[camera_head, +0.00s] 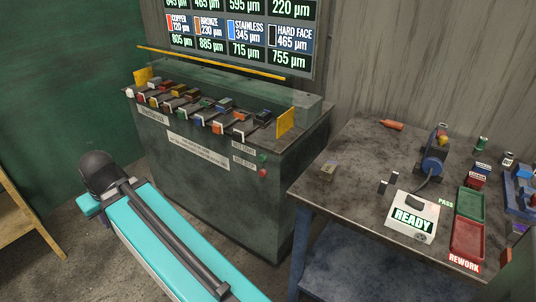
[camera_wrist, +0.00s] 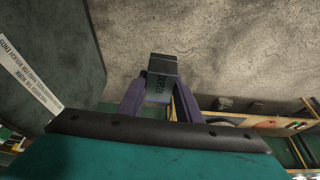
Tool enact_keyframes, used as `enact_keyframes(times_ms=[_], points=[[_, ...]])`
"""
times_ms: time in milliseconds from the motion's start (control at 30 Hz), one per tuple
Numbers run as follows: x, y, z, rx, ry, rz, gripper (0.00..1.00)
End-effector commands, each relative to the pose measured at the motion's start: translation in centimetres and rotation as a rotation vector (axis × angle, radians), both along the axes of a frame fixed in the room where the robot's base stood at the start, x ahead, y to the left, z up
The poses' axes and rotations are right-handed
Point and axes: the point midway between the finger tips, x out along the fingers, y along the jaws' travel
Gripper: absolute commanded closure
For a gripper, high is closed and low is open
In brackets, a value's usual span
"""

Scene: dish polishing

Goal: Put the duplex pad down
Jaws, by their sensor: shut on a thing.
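My gripper (camera_wrist: 160,92) shows in the wrist view, its two purplish fingers shut on a small dark block with a grey lettered face, the duplex pad (camera_wrist: 161,67). The lettering is too small and tilted to read fully. The pad is held off any surface, with grey concrete behind it. In the head view my turquoise arm reaches in from the bottom, but neither the fingers nor the pad can be made out. The rack of pads (camera_head: 146,91) lies along the top of the dark cabinet (camera_head: 220,206), apart from my arm.
A workbench (camera_head: 345,150) stands right of the cabinet, with a white READY box (camera_head: 411,217), a green tray (camera_head: 470,204), a red tray (camera_head: 467,240) and a small blue machine (camera_head: 434,158). A wooden shelf (camera_head: 22,238) stands far left. Bare floor lies between shelf and cabinet.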

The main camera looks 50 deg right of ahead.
Motion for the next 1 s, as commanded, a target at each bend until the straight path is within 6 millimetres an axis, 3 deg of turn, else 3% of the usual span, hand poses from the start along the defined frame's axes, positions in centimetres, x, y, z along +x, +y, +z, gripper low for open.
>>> enact_keyframes(times_ms=[467, 633, 767, 1000], points=[[0.1, 0.1, 0.1, 0.000, -0.002, 0.000, 1.00], [0.2, -0.9, 0.3, 0.000, -0.001, -0.022, 1.00], [0.4, -2.8, 0.6, 0.000, 0.001, -0.066, 1.00], [0.7, -8.8, 1.6, 0.001, 0.006, -0.211, 1.00]])
